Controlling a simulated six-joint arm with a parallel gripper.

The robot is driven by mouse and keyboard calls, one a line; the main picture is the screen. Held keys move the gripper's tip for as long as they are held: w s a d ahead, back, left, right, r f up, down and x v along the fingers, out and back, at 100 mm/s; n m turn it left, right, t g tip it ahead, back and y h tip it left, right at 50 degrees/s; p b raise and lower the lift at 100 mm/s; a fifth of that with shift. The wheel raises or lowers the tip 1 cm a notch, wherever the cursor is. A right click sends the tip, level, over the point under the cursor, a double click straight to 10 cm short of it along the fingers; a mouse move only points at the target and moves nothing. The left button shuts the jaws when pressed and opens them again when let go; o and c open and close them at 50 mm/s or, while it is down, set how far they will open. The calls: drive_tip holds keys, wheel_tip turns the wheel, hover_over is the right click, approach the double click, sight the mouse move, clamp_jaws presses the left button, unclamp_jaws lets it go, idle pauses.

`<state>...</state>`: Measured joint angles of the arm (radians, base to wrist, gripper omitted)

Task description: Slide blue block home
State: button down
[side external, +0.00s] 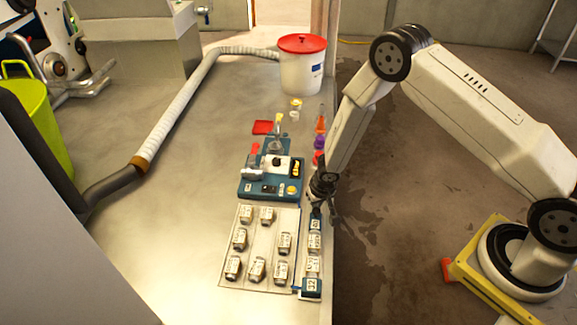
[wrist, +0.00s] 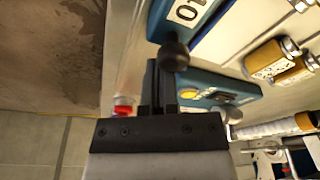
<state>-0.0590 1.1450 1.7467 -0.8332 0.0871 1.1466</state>
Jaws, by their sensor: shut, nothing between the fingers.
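A blue block with a white number label (wrist: 188,12) is at the top of the wrist view, with a round black knob (wrist: 174,55) at its near end. In the side view a blue labelled block (side external: 315,223) stands at the far end of the right-hand column on the tray, just below my gripper (side external: 317,207). Another blue labelled block (side external: 311,287) sits at the near end of that column. My gripper (wrist: 157,70) is shut and empty, with its fingertips beside the knob. I cannot tell whether they touch it.
Labelled jars (side external: 257,268) lie on the white tray (side external: 228,281). A blue machine (side external: 258,190) with a yellow button stands just beyond. Farther back are small coloured bottles (side external: 320,142) and a red-lidded bucket (side external: 301,72).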

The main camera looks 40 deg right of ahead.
drive_tip(key=shift+s+a, duration=0.15)
drive_tip(key=shift+a, duration=0.05)
drive_tip(key=shift+w+d, duration=0.3)
idle(0.5)
drive_tip(key=shift+r, duration=0.15)
drive_tip(key=shift+r, duration=0.6)
drive_tip(key=w+v, duration=0.1)
drive_tip(key=v, duration=0.6)
drive_tip(key=shift+w+d+r, duration=0.2)
drive_tip(key=shift+w+r, duration=0.05)
drive_tip(key=shift+r, duration=0.1)
